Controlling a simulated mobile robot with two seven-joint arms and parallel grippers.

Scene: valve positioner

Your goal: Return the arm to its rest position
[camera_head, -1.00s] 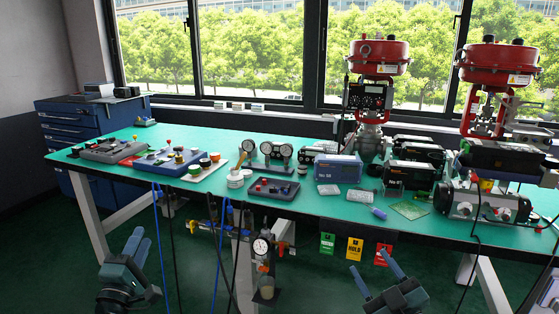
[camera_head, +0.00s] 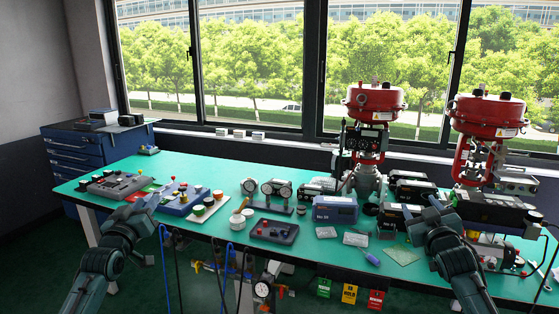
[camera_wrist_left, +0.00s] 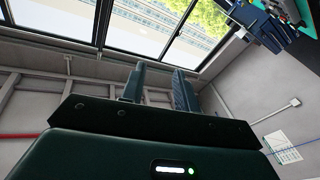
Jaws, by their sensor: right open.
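My left gripper (camera_head: 147,207) is raised at the table's front left edge, in front of the grey control box. In the left wrist view its two fingers (camera_wrist_left: 158,88) stand apart with nothing between them, and it faces the wall and window. My right gripper (camera_head: 428,214) is up at the front right of the table, in front of the black units below the red valve actuators. Its fingers look apart and I see nothing held in it. Both forearms come up from the bottom of the head view.
The green table (camera_head: 340,262) carries gauges (camera_head: 268,188), a blue box (camera_head: 335,209), a dark tray (camera_head: 274,231) and two red valve actuators (camera_head: 375,98). A blue drawer cabinet (camera_head: 88,150) stands at the left. Tags and hoses hang at the table's front edge.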

